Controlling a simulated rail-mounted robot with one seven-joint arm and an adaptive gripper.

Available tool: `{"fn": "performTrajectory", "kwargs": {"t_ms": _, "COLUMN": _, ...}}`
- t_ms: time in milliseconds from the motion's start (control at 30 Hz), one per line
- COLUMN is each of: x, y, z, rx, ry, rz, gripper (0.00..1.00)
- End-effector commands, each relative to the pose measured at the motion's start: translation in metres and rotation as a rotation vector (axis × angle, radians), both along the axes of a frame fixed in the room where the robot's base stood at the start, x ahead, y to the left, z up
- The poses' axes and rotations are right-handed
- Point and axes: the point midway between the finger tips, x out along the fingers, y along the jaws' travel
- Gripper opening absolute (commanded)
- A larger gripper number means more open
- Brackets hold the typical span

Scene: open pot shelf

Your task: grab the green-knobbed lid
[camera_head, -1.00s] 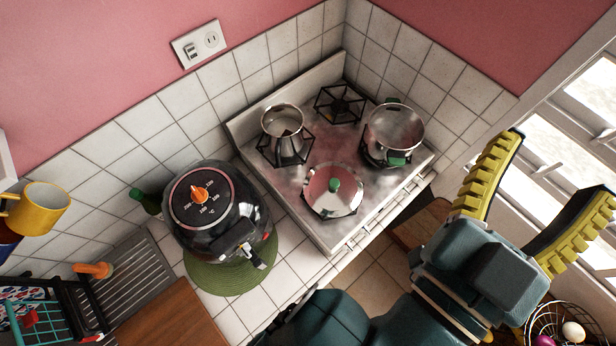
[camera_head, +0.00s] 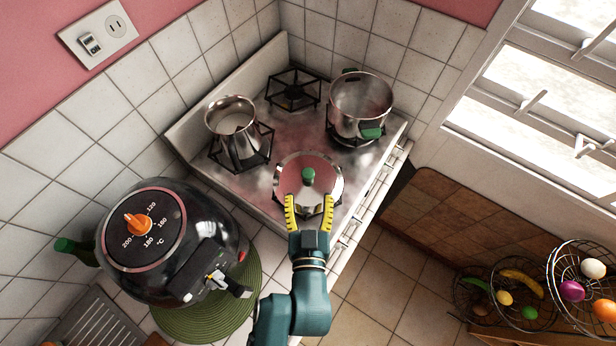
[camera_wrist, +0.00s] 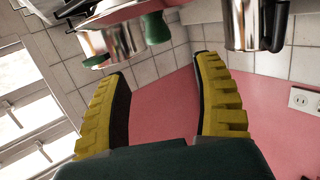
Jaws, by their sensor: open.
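The shiny round metal lid (camera_head: 290,178) with its green knob (camera_head: 308,175) sits on the front part of the stove, knob up. My gripper (camera_head: 309,206) is open and empty, its yellow ridged fingers overlapping the lid's near edge in the head view. The knob lies beyond the fingertips, roughly in line with the gap between them. In the upside-down wrist view, the knob (camera_wrist: 157,28) shows past the fingertips (camera_wrist: 165,68), with part of the lid at the top edge. Whether the fingers touch the lid cannot be told.
A steel pot with green handles (camera_head: 359,108) stands behind right of the lid. A smaller steel pot (camera_head: 233,132) stands behind left. The back burner (camera_head: 293,92) is empty. A black air fryer (camera_head: 165,245) stands left on a green mat (camera_head: 240,310). Wire fruit baskets (camera_head: 500,295) are lower right.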

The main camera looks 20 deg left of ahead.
Motion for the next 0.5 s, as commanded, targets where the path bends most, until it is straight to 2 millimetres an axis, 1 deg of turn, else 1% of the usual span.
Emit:
{"fn": "performTrajectory", "kwargs": {"t_ms": 33, "x": 0.011, "y": 0.006, "z": 0.001, "rx": 0.0, "ry": -0.002, "rz": 0.001, "gripper": 0.67}}
{"fn": "performTrajectory", "kwargs": {"t_ms": 100, "x": 0.022, "y": 0.01, "z": -0.002, "rx": 0.0, "ry": -0.001, "rz": 0.001, "gripper": 0.67}}
{"fn": "performTrajectory", "kwargs": {"t_ms": 267, "x": 0.035, "y": 0.017, "z": -0.007, "rx": 0.001, "ry": -0.001, "rz": 0.001, "gripper": 0.67}}
{"fn": "performTrajectory", "kwargs": {"t_ms": 433, "x": 0.059, "y": 0.031, "z": -0.02, "rx": 0.0, "ry": 0.0, "rz": 0.001, "gripper": 0.67}}
{"fn": "performTrajectory", "kwargs": {"t_ms": 500, "x": 0.069, "y": 0.035, "z": -0.021, "rx": 0.0, "ry": -0.001, "rz": 0.0, "gripper": 0.67}}
